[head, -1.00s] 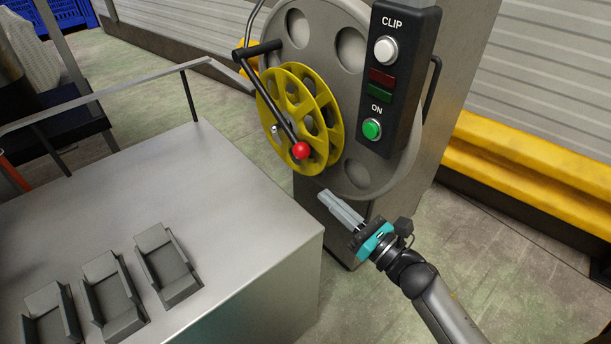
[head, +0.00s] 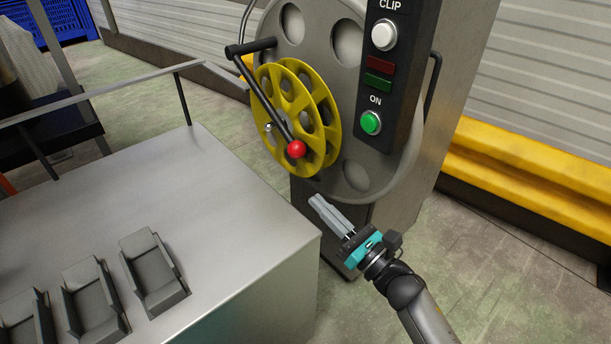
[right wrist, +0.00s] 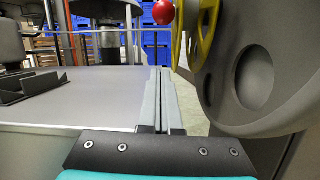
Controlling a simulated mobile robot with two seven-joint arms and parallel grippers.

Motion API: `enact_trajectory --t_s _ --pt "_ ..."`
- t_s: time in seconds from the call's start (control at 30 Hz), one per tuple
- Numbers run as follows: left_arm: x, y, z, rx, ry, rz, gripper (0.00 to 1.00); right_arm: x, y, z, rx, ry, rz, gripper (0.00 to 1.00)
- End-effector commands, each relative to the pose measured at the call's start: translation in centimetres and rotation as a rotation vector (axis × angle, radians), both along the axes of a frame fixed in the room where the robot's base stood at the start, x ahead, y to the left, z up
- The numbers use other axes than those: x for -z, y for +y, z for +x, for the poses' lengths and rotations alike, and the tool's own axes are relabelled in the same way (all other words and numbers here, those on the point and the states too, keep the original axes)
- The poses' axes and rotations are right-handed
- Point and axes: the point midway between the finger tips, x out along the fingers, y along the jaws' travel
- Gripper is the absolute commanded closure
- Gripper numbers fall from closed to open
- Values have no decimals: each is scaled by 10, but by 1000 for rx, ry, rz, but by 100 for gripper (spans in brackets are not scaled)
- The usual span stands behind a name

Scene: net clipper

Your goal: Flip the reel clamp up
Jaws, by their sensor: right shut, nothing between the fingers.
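The reel clamp is a black lever (head: 262,98) with a red ball knob (head: 297,149) at its lower end. It slants down across the front of the yellow reel (head: 318,105). My right gripper (head: 315,202) is shut and empty, below the red knob and apart from it, beside the table corner. In the right wrist view its closed fingers (right wrist: 158,95) point forward. The red knob (right wrist: 164,12) is above their tips, with the yellow reel (right wrist: 208,35) to the right. My left gripper is not in view.
A grey metal table (head: 225,215) with several grey trays (head: 153,275) is at the left. A black control box (head: 385,85) with a white CLIP button and a green ON button stands right of the reel. A yellow barrier (head: 530,175) runs along the right.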

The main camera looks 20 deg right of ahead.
Motion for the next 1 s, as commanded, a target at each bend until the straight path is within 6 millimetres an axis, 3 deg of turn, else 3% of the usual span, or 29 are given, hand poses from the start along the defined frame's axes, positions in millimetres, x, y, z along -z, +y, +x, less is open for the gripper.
enact_trajectory --t_s 0.6,0.8,1.0 --pt "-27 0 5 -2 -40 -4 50 -25 37 91 -2 -3 -1 100" --pt "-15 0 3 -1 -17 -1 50 -47 27 74 -1 -1 -3 100" --pt "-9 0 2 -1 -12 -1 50 -56 24 69 -1 0 -1 100"
